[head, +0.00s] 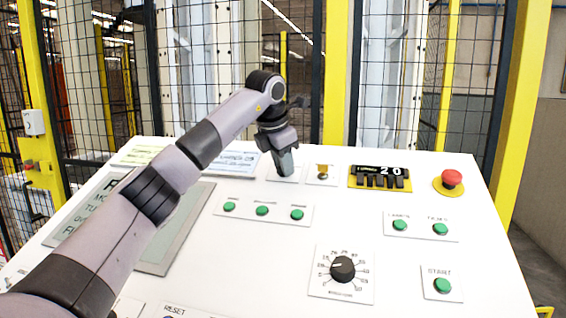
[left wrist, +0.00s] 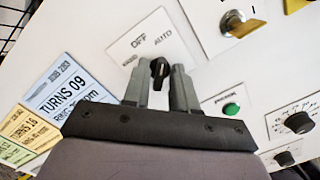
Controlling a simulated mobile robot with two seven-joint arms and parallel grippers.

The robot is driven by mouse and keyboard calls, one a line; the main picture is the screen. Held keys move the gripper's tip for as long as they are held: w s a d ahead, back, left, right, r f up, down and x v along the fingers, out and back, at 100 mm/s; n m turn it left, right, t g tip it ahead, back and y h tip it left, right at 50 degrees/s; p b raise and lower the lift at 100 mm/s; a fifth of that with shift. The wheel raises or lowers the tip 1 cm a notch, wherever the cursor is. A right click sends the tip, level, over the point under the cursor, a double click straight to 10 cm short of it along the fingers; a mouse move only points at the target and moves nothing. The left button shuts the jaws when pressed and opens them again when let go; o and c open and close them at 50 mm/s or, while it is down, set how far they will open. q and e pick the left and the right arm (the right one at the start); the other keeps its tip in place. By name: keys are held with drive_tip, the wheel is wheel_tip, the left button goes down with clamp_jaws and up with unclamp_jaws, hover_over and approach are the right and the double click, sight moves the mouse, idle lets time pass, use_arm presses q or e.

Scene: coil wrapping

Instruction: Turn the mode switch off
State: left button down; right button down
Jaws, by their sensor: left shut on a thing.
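The mode switch (left wrist: 158,68) is a small black knob on a white plate (left wrist: 128,47) marked OFF and AUTO. In the left wrist view it sits between the two grey fingers of my left gripper (left wrist: 160,84), which is shut on it. I cannot tell for sure which mark the knob points at. In the head view my left gripper (head: 286,168) reaches down to the panel near its back edge and hides the knob. My right gripper is not in view.
Paper cards (left wrist: 70,88) lie left of the switch. A mesh fence stands behind.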

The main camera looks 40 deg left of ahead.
use_arm(q)
drive_tip(key=shift+n, duration=0.3)
drive_tip(key=n, duration=0.4)
drive_tip(key=shift+r, duration=0.1)
drive_tip(key=shift+n+y, duration=0.4)
drive_tip(key=shift+n, duration=1.7)
drive_tip(key=c, duration=1.2)
unclamp_jaws()
